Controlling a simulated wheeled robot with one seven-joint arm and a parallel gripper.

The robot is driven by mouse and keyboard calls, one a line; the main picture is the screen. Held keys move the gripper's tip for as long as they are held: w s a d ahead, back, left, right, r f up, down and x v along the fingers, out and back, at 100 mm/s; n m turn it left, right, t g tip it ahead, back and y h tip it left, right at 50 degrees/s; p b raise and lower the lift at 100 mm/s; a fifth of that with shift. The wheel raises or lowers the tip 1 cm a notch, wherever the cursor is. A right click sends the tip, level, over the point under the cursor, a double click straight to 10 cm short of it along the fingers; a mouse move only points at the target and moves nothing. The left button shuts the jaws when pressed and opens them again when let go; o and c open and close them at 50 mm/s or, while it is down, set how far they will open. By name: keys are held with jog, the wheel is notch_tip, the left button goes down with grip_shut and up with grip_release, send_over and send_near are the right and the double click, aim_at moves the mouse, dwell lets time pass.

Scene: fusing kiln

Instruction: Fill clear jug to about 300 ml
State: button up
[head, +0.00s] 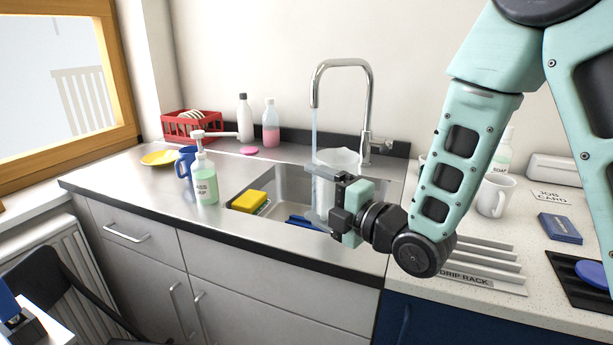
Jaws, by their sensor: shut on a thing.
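The clear jug (338,158) is held over the right part of the sink basin (285,178), below the tap. Whether the water falls inside the jug cannot be told clearly. The water level and any markings are not readable from here.
A yellow sponge (250,202) is at the basin's left; a soap pump bottle (205,180) and blue mug (186,162) stand left of it. A drip rack (487,262) and white mug (496,196) are on the right worktop. The steel drainer is partly clear.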

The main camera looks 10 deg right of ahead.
jog(key=w+p, duration=0.4)
jog(key=w, duration=0.7)
jog(key=shift+d+p, duration=0.2)
jog(key=shift+p, duration=0.1)
dwell(0.6)
jog(key=w+b, duration=0.3)
jog(key=w, duration=0.6)
jog(key=shift+w+d, duration=0.3)
jog(key=shift+w, duration=0.05)
dwell(4.8)
